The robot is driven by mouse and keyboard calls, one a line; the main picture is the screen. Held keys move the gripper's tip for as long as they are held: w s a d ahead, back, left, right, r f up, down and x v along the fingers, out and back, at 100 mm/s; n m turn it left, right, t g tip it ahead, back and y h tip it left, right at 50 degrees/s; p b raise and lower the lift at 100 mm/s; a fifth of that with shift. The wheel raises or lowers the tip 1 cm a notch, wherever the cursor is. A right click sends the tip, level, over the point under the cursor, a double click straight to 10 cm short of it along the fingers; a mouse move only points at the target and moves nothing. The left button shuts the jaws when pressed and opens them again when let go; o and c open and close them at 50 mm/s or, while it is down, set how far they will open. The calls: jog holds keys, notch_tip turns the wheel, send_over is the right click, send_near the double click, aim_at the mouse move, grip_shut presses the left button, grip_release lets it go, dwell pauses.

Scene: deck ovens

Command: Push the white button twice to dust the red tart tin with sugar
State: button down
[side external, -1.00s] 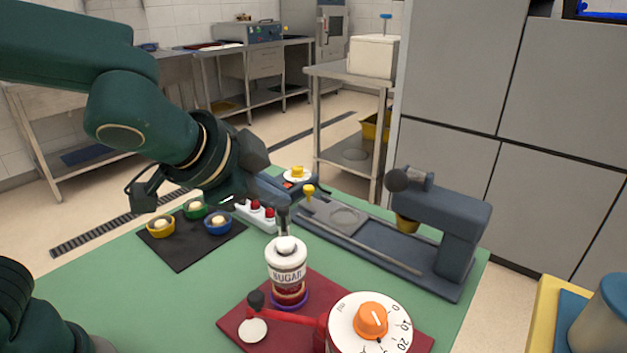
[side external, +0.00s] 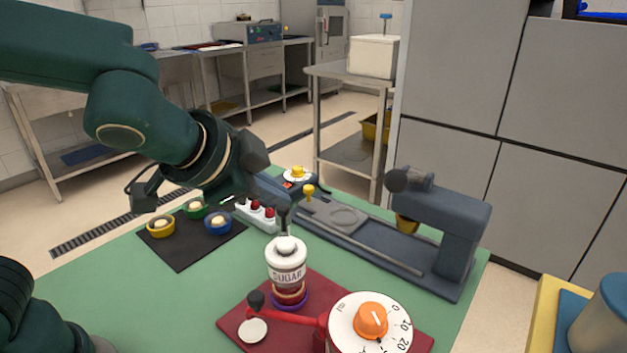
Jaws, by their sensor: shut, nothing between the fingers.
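The white sugar canister (side external: 286,262), marked SUGAR, stands upright on the red mat (side external: 237,317). Its white button (side external: 286,243) is on top. A reddish band with pale parts (side external: 290,289) shows under the canister, above a purple ring (side external: 291,302); I cannot tell whether this is the red tart tin. My gripper (side external: 285,230) is shut and empty, pointing down with its tips right over the button. They look at or very near contact; the exact gap is too small to tell.
Yellow (side external: 160,226), green (side external: 195,207) and blue (side external: 218,222) tins sit on a dark mat at the left. A red-and-white dial device (side external: 350,320) with a red arm stands at the front right. A grey-blue machine (side external: 440,225) stands behind. Green table (side external: 130,290) is clear at the front left.

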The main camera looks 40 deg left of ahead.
aim_at(278, 247)
notch_tip(278, 247, up, 4)
jog(key=shift+f, duration=0.1)
dwell(0.4)
jog(key=shift+f, duration=4.4)
jog(key=shift+f, duration=0.1)
jog(key=shift+f, duration=0.3)
jog(key=shift+f, duration=0.5)
jog(key=shift+r, duration=0.95)
